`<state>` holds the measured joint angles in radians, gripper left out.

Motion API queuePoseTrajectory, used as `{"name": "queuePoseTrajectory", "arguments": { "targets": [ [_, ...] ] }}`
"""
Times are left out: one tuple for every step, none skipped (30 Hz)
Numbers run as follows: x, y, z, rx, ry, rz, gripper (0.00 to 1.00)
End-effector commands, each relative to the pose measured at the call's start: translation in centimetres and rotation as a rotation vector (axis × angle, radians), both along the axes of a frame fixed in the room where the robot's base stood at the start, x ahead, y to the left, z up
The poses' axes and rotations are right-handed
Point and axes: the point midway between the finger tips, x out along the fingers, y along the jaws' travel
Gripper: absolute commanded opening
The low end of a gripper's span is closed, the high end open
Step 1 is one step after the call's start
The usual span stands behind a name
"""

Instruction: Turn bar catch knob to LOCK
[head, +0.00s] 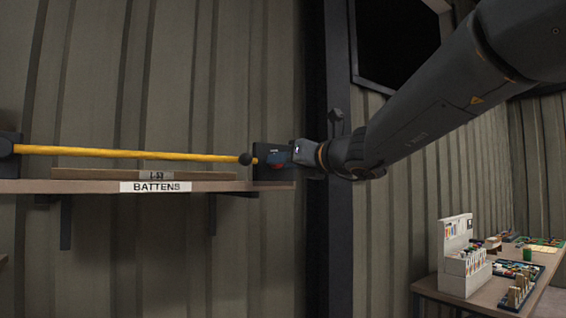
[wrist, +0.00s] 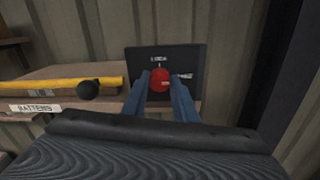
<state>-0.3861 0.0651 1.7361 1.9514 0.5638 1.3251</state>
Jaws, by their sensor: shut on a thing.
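The bar catch is a dark block at the right end of the shelf, and its plate (wrist: 192,62) shows in the wrist view with small white lettering too small to read fully. Its red round knob (wrist: 159,80) sits between the two blue fingers of my gripper (wrist: 160,88). My gripper (head: 277,158) is shut on the knob in the head view, where it mostly hides the knob. I cannot tell which mark the knob points to.
The shelf (head: 90,186) carries a label reading BATTENS (head: 155,187) and a flat batten (head: 110,174) behind the bar. A dark post (head: 335,230) stands right of the catch. A workbench (head: 430,286) with a white organiser (head: 461,262) and small items is at the lower right.

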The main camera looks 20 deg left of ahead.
Motion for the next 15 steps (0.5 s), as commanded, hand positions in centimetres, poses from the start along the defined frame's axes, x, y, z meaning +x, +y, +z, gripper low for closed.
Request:
{"name": "queuePoseTrajectory", "arguments": {
  "targets": [
    [0.00,0.00,-0.02,-0.002,-0.002,0.000,0.03],
    [0.00,0.00,-0.02,-0.004,-0.005,0.000,0.03],
    [0.00,0.00,-0.04,-0.007,-0.009,0.000,0.03],
    [0.00,0.00,-0.05,-0.010,-0.013,0.000,0.03],
    [0.01,0.00,-0.06,-0.015,-0.019,0.000,0.03],
    [0.02,0.00,-0.08,-0.022,-0.028,0.000,0.03],
    [0.02,0.01,-0.11,-0.030,-0.036,0.000,0.03],
    [0.01,0.01,-0.14,-0.038,-0.047,0.000,0.03],
    [0.02,0.03,-0.17,-0.050,-0.061,0.001,0.03],
    [0.02,0.03,-0.17,-0.060,-0.074,0.001,0.03],
    [0.01,0.03,-0.19,-0.073,-0.088,0.002,0.03],
    [0.02,0.03,-0.18,-0.089,-0.109,0.001,0.03],
    [0.03,0.02,-0.20,-0.104,-0.126,0.001,0.03],
    [0.04,0.03,-0.23,-0.119,-0.144,0.001,0.03],
    [0.06,0.03,-0.29,-0.141,-0.168,0.000,0.03]
  ]
}}
